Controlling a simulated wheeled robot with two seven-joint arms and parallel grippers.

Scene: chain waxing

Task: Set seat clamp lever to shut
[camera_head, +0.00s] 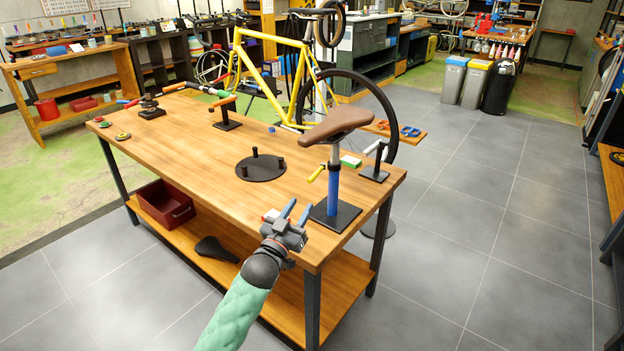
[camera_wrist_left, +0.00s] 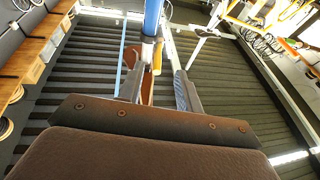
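The seat clamp's yellow lever (camera_head: 317,173) sticks out to the left from the collar on the blue seat tube (camera_head: 333,192). The tube stands upright on a black base plate (camera_head: 349,214) near the table's front right corner, with a brown saddle (camera_head: 335,124) on a silver post above it. My left gripper (camera_head: 297,210) is open and empty, at the table's front edge, left of the stand and short of the lever. In the left wrist view the blue tube (camera_wrist_left: 152,18) is ahead, and the yellow lever (camera_wrist_left: 157,58) shows between the open fingers.
A black disc with several pegs (camera_head: 260,172) lies left of the stand on the wooden table (camera_head: 190,145). A green and white box (camera_head: 350,161) and a black stand (camera_head: 374,173) are behind the seat stand.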

